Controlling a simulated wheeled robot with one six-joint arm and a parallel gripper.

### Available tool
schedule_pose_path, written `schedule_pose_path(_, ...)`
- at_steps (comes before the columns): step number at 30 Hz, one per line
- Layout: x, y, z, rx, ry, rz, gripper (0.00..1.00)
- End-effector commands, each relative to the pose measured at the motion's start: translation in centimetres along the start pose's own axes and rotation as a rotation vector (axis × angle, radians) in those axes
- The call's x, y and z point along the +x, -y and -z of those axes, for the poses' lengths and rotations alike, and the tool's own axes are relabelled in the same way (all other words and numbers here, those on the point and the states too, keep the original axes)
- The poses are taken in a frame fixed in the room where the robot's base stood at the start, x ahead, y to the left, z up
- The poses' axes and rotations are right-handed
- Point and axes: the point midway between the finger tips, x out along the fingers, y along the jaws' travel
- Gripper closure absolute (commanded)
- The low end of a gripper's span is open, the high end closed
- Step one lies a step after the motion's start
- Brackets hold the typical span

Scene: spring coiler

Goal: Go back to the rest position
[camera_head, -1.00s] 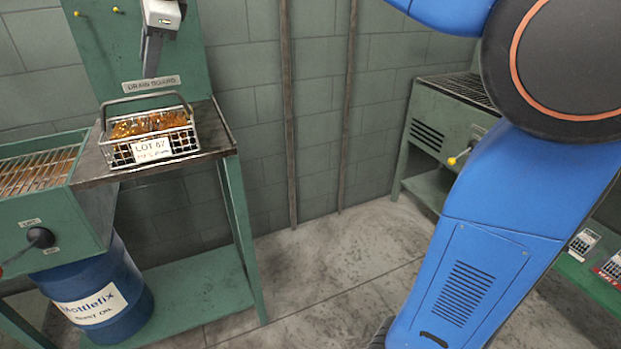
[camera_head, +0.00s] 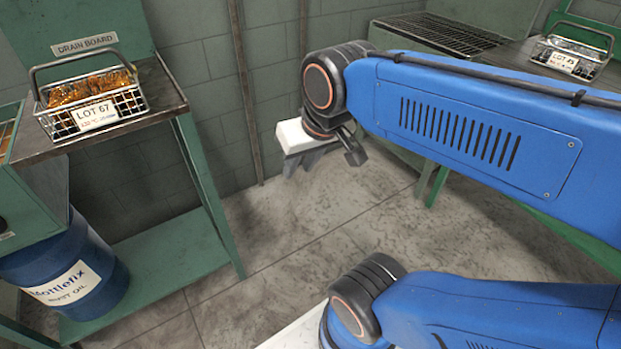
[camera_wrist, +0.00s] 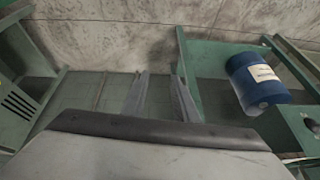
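My gripper (camera_head: 300,168) hangs in free air over the floor in the head view, between the left stand and the right bench. Its white body points its fingers downward. In the wrist view, the two fingers (camera_wrist: 160,90) are apart with nothing between them. My blue arm is folded across the right half of the head view. The gripper is well clear of the wire basket labelled LOT 67 (camera_head: 97,112), which stands upright on the drain board, its handle up, with amber-coloured parts inside.
A second wire basket (camera_head: 567,58) with grey parts stands on the right bench beside a dark grating (camera_head: 440,35). A blue oil drum (camera_head: 70,270) stands under the left stand; it also shows in the wrist view (camera_wrist: 255,80). The floor (camera_head: 270,235) between is clear.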

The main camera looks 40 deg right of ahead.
Motion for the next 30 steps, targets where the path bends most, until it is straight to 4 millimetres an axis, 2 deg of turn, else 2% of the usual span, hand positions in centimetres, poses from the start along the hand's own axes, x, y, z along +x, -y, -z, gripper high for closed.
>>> schedule_pose_path(1, 0.6, -0.6, -1.4, -0.036, 0.004, -0.008, 0.73)
schedule_pose_path(3, 1.2, -1.0, -2.6, -0.081, 0.01, -0.015, 0.73)
schedule_pose_path(6, 1.6, -1.3, -3.4, -0.112, 0.014, -0.019, 0.73)
schedule_pose_path(30, 1.7, -1.3, -3.5, -0.117, 0.015, -0.019, 0.73)
